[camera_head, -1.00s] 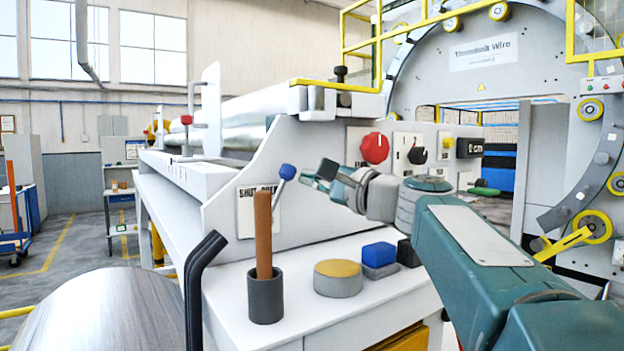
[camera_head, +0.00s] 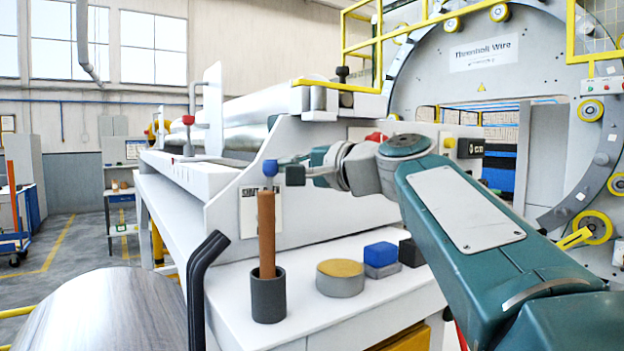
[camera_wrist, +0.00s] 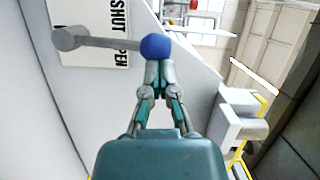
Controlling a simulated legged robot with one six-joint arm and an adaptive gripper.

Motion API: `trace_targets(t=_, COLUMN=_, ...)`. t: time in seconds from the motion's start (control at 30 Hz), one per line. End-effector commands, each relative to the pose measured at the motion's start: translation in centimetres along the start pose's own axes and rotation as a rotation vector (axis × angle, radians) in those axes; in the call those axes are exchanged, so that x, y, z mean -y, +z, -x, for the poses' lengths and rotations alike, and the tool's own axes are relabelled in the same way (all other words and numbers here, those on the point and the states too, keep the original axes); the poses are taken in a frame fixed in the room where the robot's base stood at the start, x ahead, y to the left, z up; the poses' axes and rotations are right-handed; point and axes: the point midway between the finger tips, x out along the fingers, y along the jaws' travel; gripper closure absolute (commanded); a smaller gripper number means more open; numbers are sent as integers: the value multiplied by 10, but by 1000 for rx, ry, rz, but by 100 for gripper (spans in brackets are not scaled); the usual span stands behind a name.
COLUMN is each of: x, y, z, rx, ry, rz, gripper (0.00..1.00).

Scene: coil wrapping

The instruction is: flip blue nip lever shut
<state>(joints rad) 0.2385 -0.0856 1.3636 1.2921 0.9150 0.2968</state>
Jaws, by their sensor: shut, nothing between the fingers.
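The nip lever has a grey arm and a blue ball knob (camera_head: 270,168). In the head view it stands about upright, its lower part hidden behind the wooden handle. The wrist view shows the knob (camera_wrist: 158,46) and the lever arm (camera_wrist: 105,42) crossing the SHUT/OPEN label plate (camera_wrist: 92,22), between the two words. My gripper (camera_head: 294,174) is shut and empty, just right of the knob. In the wrist view its fingertips (camera_wrist: 160,68) are right at the knob and seem to touch it.
A wooden handle (camera_head: 266,235) stands in a dark cup (camera_head: 268,298) before the plate. A yellow-topped round tub (camera_head: 340,279) and a blue block (camera_head: 381,254) sit on the white ledge. A red knob (camera_head: 376,137) is partly hidden behind my arm.

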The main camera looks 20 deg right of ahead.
Motion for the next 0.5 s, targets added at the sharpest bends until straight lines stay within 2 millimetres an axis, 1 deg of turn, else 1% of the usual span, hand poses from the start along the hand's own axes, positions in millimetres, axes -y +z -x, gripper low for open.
trace_targets(t=0.03, x=2, y=5, z=-2, rx=2, ry=5, rz=18, gripper=100)
trace_targets(t=0.3, x=6, y=26, z=-8, rx=3, ry=4, rz=11, gripper=100)
trace_targets(t=0.5, x=6, y=37, z=-12, rx=2, ry=5, rz=10, gripper=100)
